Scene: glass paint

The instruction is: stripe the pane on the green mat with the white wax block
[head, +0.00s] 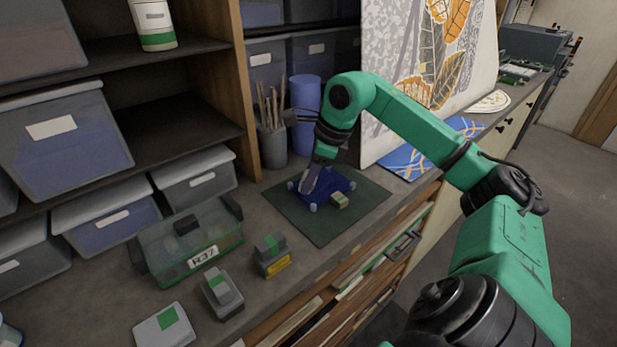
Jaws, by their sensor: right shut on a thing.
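A dark blue pane (333,184) lies on the green mat (328,227), with small pale round pieces at its corners. My right gripper (308,188) reaches down from above to the left part of the pane. It is shut on what seems to be the white wax block, which is mostly hidden by the fingers. I cannot tell whether the block touches the pane. A small cream block (340,201) with a coloured band sits at the pane's front edge. My left gripper is not in view.
A green-tinted lidded box (190,250) marked R37 stands left of the mat. Several grey blocks, including one with a yellow label (278,266), stand in front. A brush cup (272,146) and blue cylinder (305,110) stand behind. The mat's front part is clear.

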